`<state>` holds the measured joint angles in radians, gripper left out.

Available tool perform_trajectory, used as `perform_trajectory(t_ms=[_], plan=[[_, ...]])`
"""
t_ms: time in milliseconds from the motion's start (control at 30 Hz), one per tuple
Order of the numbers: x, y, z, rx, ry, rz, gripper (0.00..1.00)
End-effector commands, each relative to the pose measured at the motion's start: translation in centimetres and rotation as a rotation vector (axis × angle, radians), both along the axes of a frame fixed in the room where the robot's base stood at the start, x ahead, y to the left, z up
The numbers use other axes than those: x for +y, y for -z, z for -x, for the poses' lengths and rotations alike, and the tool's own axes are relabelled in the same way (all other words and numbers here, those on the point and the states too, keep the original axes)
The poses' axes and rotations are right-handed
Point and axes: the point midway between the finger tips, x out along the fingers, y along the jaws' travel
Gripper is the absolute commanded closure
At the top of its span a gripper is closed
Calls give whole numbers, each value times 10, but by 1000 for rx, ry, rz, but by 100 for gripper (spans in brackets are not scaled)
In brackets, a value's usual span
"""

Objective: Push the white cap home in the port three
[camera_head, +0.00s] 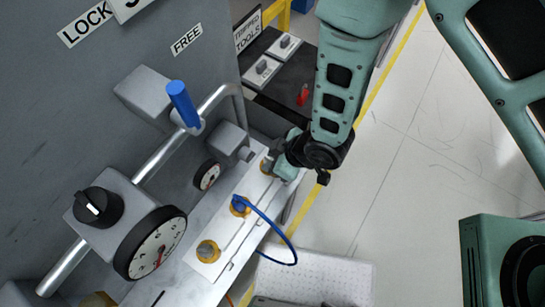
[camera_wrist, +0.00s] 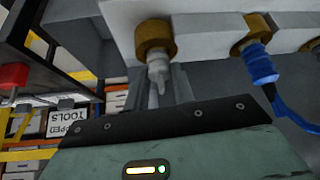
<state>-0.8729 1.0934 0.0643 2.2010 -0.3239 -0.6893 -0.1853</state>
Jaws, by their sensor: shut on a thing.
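A white panel strip (camera_head: 221,232) carries a row of orange-ringed ports. My gripper (camera_head: 278,168) is at the far port (camera_head: 266,164), whose ring is partly hidden by the gripper in the head view. In the wrist view this port's ring (camera_wrist: 155,38) is at the top centre. The white cap (camera_wrist: 157,72) is right at the mouth of that ring, with its narrow end toward my gripper. How deep the cap sits is unclear. No port number is readable.
A blue plug (camera_wrist: 260,65) with a looping blue cable (camera_head: 275,232) is in the middle port. The near port (camera_head: 207,251) has a grey centre. A gauge (camera_head: 155,245), pipe and blue-handled valve (camera_head: 183,103) stand left. A dark tool board (camera_head: 285,75) lies behind.

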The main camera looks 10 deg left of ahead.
Motion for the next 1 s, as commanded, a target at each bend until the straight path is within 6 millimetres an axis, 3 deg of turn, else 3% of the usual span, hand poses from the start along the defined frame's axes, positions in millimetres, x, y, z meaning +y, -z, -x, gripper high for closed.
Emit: perform_trajectory(t_ms=[133,167,233,267,733,1000], plan=[[0,0,0,0,0,1,99],[0,0,0,0,0,1,72],[0,0,0,0,0,1,53],[0,0,0,0,0,1,50],[-2,-3,0,0,0,0,50],[-22,-34,3,-2,1,-1,50]])
